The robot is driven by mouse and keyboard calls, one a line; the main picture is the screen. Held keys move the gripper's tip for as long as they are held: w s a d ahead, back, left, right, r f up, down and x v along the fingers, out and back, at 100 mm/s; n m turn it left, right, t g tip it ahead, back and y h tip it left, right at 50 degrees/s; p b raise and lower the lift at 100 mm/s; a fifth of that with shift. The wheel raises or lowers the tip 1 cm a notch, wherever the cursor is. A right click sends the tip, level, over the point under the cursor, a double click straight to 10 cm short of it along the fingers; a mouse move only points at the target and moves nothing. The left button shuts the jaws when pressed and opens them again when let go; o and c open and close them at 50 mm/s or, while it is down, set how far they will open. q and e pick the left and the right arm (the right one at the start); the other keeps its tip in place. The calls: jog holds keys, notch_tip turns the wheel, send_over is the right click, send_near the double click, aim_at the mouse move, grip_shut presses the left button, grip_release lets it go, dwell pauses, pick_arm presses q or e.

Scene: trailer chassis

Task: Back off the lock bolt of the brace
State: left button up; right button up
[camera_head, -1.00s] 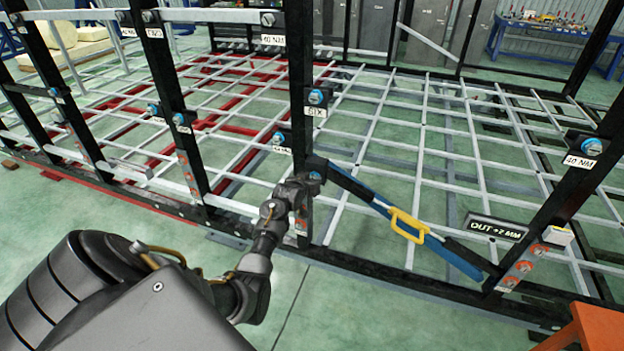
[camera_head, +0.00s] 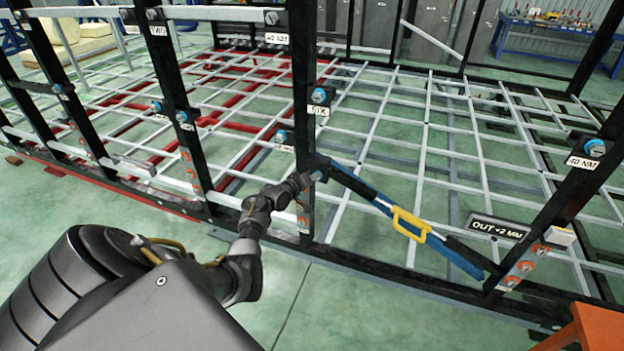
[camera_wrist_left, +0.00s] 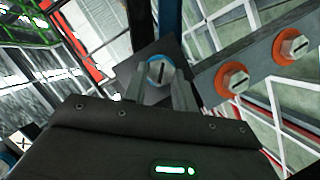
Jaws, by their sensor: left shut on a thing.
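The brace (camera_head: 370,192) is a blue bar with black ends and a yellow handle (camera_head: 410,225). It slopes down to the right between two black posts. The lock bolt (camera_wrist_left: 160,70) is a pale slotted head with a blue ring, on a dark plate at the brace's upper end. In the left wrist view my left gripper (camera_wrist_left: 160,84) has its two fingers on either side of this head, shut on it. In the head view my left gripper (camera_head: 312,178) is at the brace's upper end and mostly hides the bolt. My right gripper is not in view.
A post label reads SIX (camera_head: 321,111), below another blue-ringed bolt (camera_head: 320,95). Orange-ringed bolts (camera_wrist_left: 232,82) sit close to the right of my fingers. A sign (camera_head: 497,228) reads OUT +2 MM. An orange surface (camera_head: 590,328) stands at lower right. Green floor lies open in front.

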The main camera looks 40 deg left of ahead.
pick_arm(q)
jog(key=shift+w+r, duration=0.1)
jog(key=shift+r, duration=0.15)
dwell(0.3)
jog(key=o, duration=0.7)
jog(key=shift+w, duration=0.1)
jog(key=o, duration=0.3)
jog(key=shift+w+f, duration=0.1)
jog(key=shift+f, duration=0.15)
jog(key=v, duration=1.1)
jog(key=shift+b, duration=0.35)
